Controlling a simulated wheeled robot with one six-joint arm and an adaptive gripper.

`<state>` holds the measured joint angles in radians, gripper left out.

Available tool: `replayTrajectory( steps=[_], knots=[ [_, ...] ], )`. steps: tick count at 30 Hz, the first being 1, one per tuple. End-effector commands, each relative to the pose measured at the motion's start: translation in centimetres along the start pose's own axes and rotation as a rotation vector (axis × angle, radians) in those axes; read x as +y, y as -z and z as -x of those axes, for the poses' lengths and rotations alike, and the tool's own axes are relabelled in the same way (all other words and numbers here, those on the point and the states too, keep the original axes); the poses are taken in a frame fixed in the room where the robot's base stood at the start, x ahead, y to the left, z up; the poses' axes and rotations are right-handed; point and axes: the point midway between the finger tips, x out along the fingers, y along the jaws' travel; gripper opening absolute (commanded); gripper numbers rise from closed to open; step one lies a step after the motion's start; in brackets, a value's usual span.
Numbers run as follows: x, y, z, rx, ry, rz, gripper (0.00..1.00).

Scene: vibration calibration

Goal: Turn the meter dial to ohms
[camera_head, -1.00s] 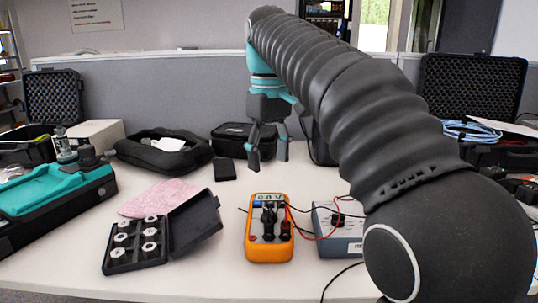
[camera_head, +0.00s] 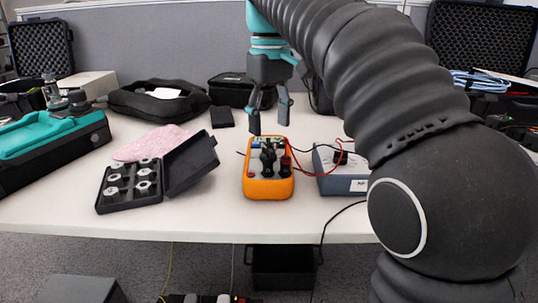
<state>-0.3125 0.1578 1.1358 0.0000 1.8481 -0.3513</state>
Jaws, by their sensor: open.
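The orange meter (camera_head: 269,188) lies face up near the front middle of the table. Its dark dial (camera_head: 268,157) stands up from the grey face, with probe plugs and leads beside it. The dial's setting is too small to read. My gripper (camera_head: 269,128) points down just above and behind the meter's far end. Its two dark fingers are apart with nothing between them. The fingertips hide part of the meter's display end, and I cannot tell whether they touch it.
A grey-blue box (camera_head: 342,183) with a knob stands right of the meter, joined by a red lead. An open black case (camera_head: 178,168) of weights lies left, beside a pink cloth (camera_head: 152,143). Black pouches (camera_head: 158,97) lie behind. The table's front edge (camera_head: 200,239) is close.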

Motion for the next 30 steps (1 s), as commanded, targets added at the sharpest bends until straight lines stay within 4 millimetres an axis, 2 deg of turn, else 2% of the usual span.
replayTrajectory(
  steps=[1, 3, 9, 15, 23, 26, 30],
  knots=[
    [0.0, -0.1, -1.4, -0.003, 0.001, 0.0, 0.61],
    [0.0, -0.1, -2.5, -0.001, 0.001, 0.0, 0.61],
    [0.0, 0.0, -5.0, -0.001, 0.0, 0.0, 0.61],
    [0.0, 0.0, -6.0, 0.0, 0.0, 0.0, 0.61],
    [0.0, 0.0, -6.1, 0.001, 0.0, 0.0, 0.61],
    [0.0, 0.0, -6.1, 0.0, 0.0, 0.0, 0.41],
    [0.0, 0.0, -6.1, 0.0, 0.0, 0.0, 0.06]
  ],
)
